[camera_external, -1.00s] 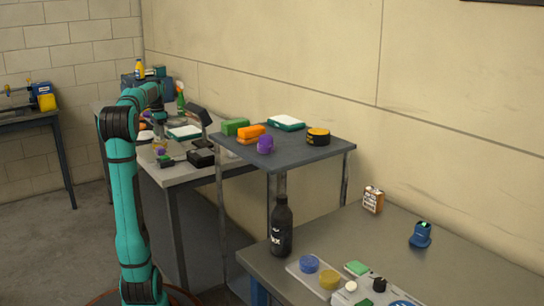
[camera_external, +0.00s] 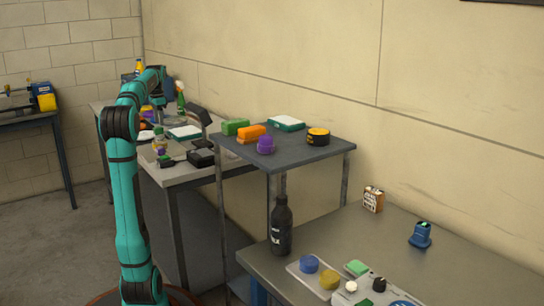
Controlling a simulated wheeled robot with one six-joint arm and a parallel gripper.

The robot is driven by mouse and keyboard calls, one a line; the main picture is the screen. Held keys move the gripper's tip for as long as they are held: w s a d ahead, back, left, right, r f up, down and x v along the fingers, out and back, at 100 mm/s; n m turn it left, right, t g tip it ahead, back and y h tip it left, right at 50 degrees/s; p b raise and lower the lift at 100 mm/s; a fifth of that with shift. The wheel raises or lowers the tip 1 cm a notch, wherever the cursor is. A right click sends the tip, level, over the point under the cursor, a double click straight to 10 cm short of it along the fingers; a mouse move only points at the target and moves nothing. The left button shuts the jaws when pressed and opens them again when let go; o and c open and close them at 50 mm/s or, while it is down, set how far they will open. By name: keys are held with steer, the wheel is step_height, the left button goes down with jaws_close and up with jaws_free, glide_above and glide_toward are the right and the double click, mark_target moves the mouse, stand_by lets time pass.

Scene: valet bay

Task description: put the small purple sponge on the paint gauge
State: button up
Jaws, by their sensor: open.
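My gripper (camera_external: 159,108) is at the end of the raised arm, over the far workbench (camera_external: 190,174). It is small and dark here; its jaws are open and I see nothing held in them. A purple item (camera_external: 266,146) sits on the raised dark shelf (camera_external: 310,153), near its front edge, well to the right of my gripper; I cannot tell whether it is the small purple sponge. A black device (camera_external: 201,157) lies on the far workbench below the gripper, to its right. I cannot tell which thing is the paint gauge.
The shelf also holds a green block (camera_external: 235,127), an orange block (camera_external: 251,133), a white-and-green pad (camera_external: 287,123) and a black-and-yellow tin (camera_external: 318,136). A black bottle (camera_external: 281,228) stands on the near bench (camera_external: 450,265). Clutter surrounds the area under my gripper.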

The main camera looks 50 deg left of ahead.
mark_target(162, 147)
step_height(162, 147, down, 15)
steer(key=shift+r, duration=0.1)
steer(key=c, duration=0.7)
stand_by(0.6)
